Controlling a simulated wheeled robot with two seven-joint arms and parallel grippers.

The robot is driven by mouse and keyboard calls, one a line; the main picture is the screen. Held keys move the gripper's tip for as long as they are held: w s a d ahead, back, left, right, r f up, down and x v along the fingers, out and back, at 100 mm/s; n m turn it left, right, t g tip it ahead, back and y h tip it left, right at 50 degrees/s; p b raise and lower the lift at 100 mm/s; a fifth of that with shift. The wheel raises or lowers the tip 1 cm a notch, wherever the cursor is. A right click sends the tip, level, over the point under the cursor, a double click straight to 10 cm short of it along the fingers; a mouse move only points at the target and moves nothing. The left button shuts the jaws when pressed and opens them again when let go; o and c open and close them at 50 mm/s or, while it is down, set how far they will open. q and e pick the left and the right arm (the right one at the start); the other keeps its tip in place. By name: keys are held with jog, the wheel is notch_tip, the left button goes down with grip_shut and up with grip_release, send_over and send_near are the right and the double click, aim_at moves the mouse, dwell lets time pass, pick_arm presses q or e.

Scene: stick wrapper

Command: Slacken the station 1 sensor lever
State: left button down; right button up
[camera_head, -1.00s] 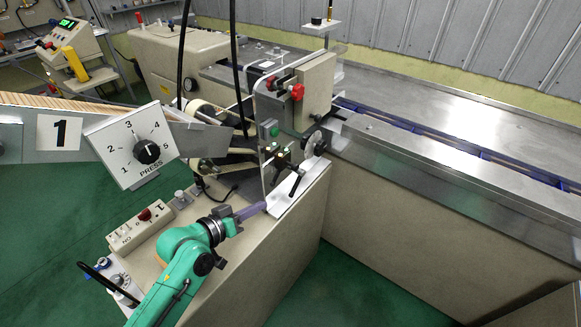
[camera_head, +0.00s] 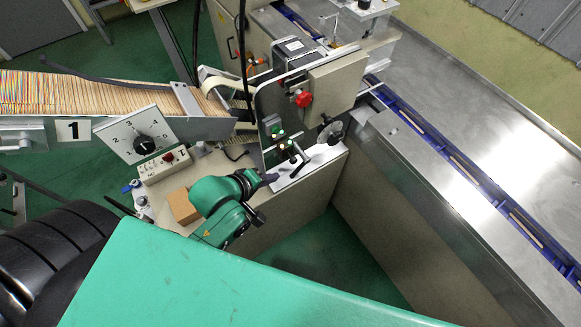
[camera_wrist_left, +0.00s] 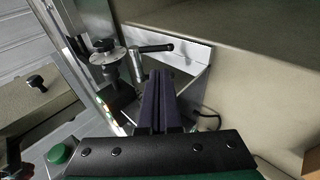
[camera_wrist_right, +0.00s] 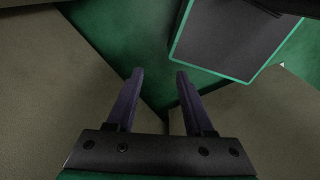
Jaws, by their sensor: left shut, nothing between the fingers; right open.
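The sensor lever, a silver clamp post with a black handle (camera_wrist_left: 155,48), stands in front of a white bracket plate in the left wrist view. In the head view its black handle (camera_head: 299,168) shows small beside the station's green and red buttons. My left gripper (camera_head: 271,179) is shut and empty just left of the lever. In the left wrist view its dark fingers (camera_wrist_left: 160,76) are together and point at the foot of the lever. I cannot tell whether they touch it. My right gripper (camera_wrist_right: 158,74) is open and empty over the green floor, seen only in its wrist view.
A round adjusting knob (camera_wrist_left: 108,52) on a post stands left of the lever. A cardboard-brown box (camera_head: 183,206) and a control box (camera_head: 164,165) lie on the bench near my left arm. The press dial (camera_head: 145,144) and stick tray (camera_head: 60,93) are at left.

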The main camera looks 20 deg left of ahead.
aim_at(296, 171)
pick_arm(q)
jog(key=x, duration=0.4)
jog(key=p+x, duration=0.1)
jog(key=x, duration=0.4)
jog(key=shift+w+d, duration=0.3)
jog(key=shift+w+f, duration=0.25)
jog(key=shift+f, duration=0.1)
pick_arm(e)
jog(key=shift+w+d+r, duration=0.5)
jog(key=shift+w+r, duration=0.1)
pick_arm(q)
jog(key=shift+d, duration=0.1)
pick_arm(e)
jog(key=shift+f, duration=0.1)
pick_arm(q)
jog(key=shift+f, duration=0.1)
